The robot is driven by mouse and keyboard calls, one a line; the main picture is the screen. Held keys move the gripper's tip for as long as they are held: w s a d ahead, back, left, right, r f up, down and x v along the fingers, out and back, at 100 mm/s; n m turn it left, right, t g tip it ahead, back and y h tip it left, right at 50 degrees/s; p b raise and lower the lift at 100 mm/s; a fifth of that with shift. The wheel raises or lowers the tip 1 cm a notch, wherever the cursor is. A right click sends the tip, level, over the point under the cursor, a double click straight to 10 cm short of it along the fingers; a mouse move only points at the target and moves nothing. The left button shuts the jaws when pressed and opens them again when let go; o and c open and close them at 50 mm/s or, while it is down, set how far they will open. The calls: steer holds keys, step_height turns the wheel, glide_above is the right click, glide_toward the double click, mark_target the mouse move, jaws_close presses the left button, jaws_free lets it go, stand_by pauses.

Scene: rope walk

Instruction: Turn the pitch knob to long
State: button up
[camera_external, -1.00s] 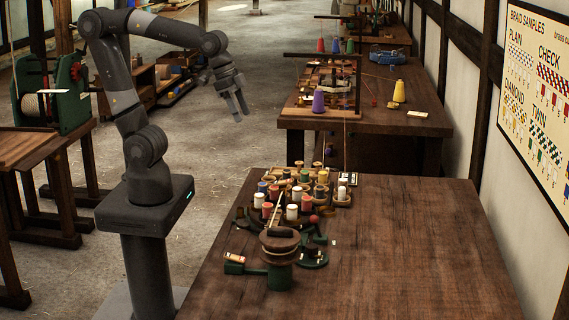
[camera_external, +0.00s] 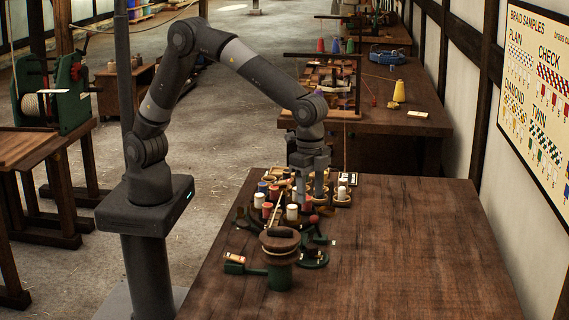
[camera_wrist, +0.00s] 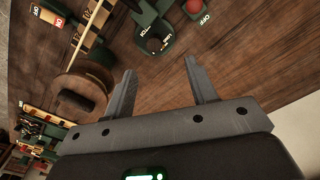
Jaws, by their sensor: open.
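The pitch knob (camera_wrist: 154,44) is small, dark and round on a green base in the wrist view. Printed labels stand beside it; one appears to read LONG, the other is too small to read surely. My gripper (camera_wrist: 160,68) is open and empty, its two fingers spread below the knob in the wrist view, apart from it in the picture. In the external view my gripper (camera_external: 310,200) points down over the spools at the far side of the near table. I cannot tell its height above the table, nor the knob's exact setting.
A brown drum (camera_external: 280,240) with a dark handle stands on a green post. Several spools (camera_external: 292,212) crowd the table beside my gripper. A red knob marked OFF (camera_wrist: 194,6) and a switch (camera_wrist: 45,14) lie nearby. The table's right side (camera_external: 420,240) is clear.

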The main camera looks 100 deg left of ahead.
mark_target(312, 246)
steer(key=shift+m, duration=0.3)
steer(key=d+f, duration=0.1)
steer(key=f, duration=0.3)
steer(key=d+f, duration=0.1)
steer(key=f, duration=0.4)
steer(key=w+d+f, duration=0.1)
steer(key=f, duration=0.4)
steer(key=c, duration=1)
steer(key=shift+o, duration=0.2)
steer(key=n, duration=0.8)
steer(key=shift+n, duration=0.3)
steer(key=shift+a, duration=0.1)
